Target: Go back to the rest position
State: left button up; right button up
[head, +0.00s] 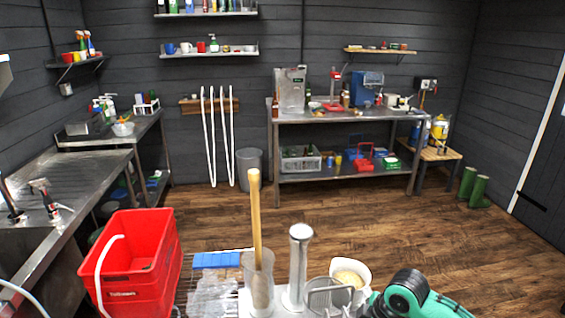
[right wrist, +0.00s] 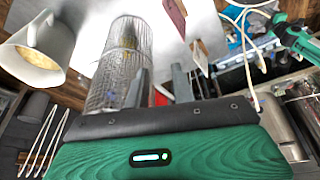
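My right arm, green and black, enters the head view at the lower right; its gripper is not clear there. In the right wrist view my right gripper (right wrist: 160,88) shows two grey fingers standing apart, with nothing clearly held between them. A wire-mesh cylinder (right wrist: 125,45) stands just beyond the left finger; I cannot tell whether they touch. A white jug (right wrist: 40,52) is to its left. My left gripper is not seen in the head view. A green and black part at the upper right of the wrist view may be my left arm.
Close in front are a red crate (head: 150,255), a blue block (head: 216,260), a clear vessel with a wooden handle (head: 254,215), a metal cylinder (head: 299,260) and a white jug with pale contents (head: 362,272). A steel sink bench (head: 90,170) runs along the left. Wooden floor (head: 400,235) beyond is clear.

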jog(key=s+a+f+m+t, duration=0.1)
jog(key=s+a+f+m, duration=0.1)
jog(key=s, duration=0.3)
jog(key=s+a+f+m+t, duration=0.1)
jog(key=s+a+f+m, duration=0.15)
jog(key=s, duration=0.35)
jog(key=s+d+f+m+h, duration=0.25)
jog(key=s+d+m, duration=0.6)
jog(key=s, duration=0.45)
notch_tip(320, 180, down, 30)
jog(key=g, duration=0.1)
jog(key=s+d+f, duration=0.2)
jog(key=s+f, duration=0.8)
jog(key=s+d+f+g+h, duration=0.1)
jog(key=s+d+f, duration=0.1)
jog(key=s+f, duration=0.7)
jog(key=shift+s+f+n, duration=0.35)
jog(key=shift+f+n, duration=0.05)
jog(key=shift+f, duration=0.05)
